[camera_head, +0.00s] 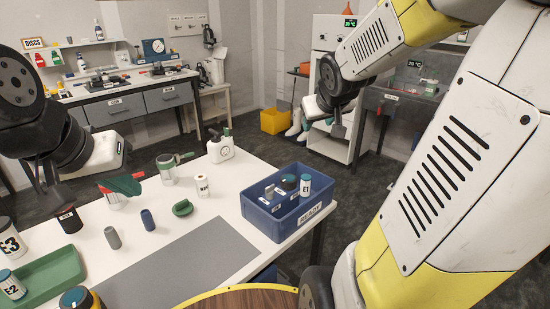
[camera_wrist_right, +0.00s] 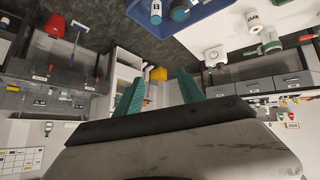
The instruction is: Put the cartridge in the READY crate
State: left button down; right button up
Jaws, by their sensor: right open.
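The blue READY crate (camera_head: 258,217) stands on the right end of the white table. It holds a grey piece (camera_head: 270,192), a dark-capped round container (camera_head: 289,182) and a white container with a teal cap (camera_head: 305,186). I cannot tell which thing is the cartridge; a grey cylinder (camera_head: 112,238) and a dark blue cylinder (camera_head: 148,220) stand upright on the table. My right gripper (camera_head: 338,128) is beyond the crate, off the table; its teal fingers (camera_wrist_right: 160,88) are apart and empty in the right wrist view. My left gripper (camera_head: 42,178) is above the table's left side, its fingertips unclear.
A green tray (camera_head: 62,272) is at the table's left, with a white container (camera_head: 12,284). A grey mat (camera_head: 185,270) lies in front. My right arm covers the right side.

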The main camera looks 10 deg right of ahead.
jog(key=s+a+g+y, duration=0.3)
jog(key=s+a+y, duration=0.1)
jog(key=s+a, duration=0.9)
jog(key=s, duration=0.4)
jog(key=shift+s+a, duration=0.3)
jog(key=shift+s, duration=0.1)
jog(key=shift+f, duration=0.1)
dwell(2.0)
